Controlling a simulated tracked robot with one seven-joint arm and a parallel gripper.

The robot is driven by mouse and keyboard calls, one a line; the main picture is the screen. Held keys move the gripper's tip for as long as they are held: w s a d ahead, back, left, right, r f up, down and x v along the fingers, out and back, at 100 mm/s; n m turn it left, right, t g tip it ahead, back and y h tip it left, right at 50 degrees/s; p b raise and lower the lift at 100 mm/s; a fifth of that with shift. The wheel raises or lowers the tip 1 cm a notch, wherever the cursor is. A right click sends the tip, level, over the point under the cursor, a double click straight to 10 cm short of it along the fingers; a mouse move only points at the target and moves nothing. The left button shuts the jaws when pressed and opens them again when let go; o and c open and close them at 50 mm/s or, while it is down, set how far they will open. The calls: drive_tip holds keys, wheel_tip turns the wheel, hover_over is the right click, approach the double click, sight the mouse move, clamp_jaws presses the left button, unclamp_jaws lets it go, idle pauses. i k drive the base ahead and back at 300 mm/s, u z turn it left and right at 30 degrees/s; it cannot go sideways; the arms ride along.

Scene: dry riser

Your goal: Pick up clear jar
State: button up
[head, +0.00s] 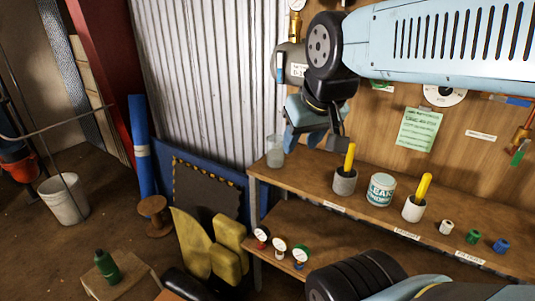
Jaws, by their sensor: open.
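The clear jar (275,154) stands upright at the left end of the wooden shelf's top board. It is see-through and faint against the corrugated wall. My gripper (306,143) is at the end of my arm, just right of the jar and above the board. Its jaws are open and look empty. I cannot tell from this view whether a finger touches the jar.
On the top board (315,183), right of the jar, stand a pot with a yellow handle (345,181), a labelled tin (381,189) and another yellow-handled pot (415,207). Several gauges (280,246) stand on the lower board.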

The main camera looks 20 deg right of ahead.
sight(275, 153)
drive_tip(key=k, duration=1.45)
drive_tip(key=z, duration=0.5)
drive_tip(key=i, duration=1.5)
